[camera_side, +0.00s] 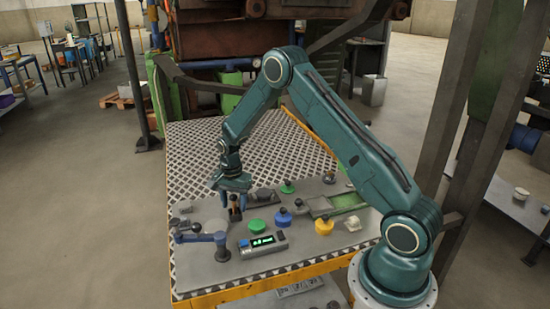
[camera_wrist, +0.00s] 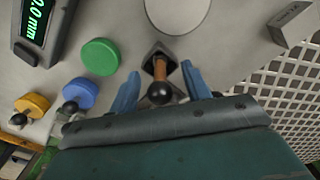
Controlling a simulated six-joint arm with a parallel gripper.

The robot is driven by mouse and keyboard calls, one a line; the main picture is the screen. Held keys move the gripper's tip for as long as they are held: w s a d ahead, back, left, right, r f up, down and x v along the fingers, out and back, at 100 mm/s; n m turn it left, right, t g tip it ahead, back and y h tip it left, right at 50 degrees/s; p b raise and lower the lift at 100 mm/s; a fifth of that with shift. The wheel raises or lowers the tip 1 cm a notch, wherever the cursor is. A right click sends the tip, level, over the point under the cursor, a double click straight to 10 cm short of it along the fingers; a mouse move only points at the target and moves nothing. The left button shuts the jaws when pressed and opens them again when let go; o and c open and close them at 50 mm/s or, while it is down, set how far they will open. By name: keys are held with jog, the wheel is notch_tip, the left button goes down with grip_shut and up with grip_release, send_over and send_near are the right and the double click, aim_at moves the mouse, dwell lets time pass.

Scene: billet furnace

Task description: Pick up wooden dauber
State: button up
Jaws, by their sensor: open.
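The wooden dauber (camera_wrist: 160,72) stands in a dark square socket, a brown wooden shaft with a black ball at its near end. My gripper (camera_wrist: 158,82) is open, with one blue finger on each side of the dauber. Neither finger clearly touches it in the wrist view. In the side view my gripper (camera_side: 234,200) is low over the grey work plate, and the dauber (camera_side: 235,210) shows as a small brown piece between the fingers. The dauber's lower end is hidden in the socket.
Near my gripper are a green disc (camera_wrist: 100,56), a blue disc (camera_wrist: 80,93), a yellow disc (camera_wrist: 32,105) and a digital readout (camera_side: 262,242). A blue-handled lever tool (camera_side: 200,237) lies left. The patterned tabletop behind (camera_side: 200,150) is clear.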

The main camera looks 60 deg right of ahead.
dwell(0.3)
grip_shut()
jog(key=shift+r, duration=0.1)
notch_tip(320, 180, up, 20)
dwell(0.9)
dwell(0.5)
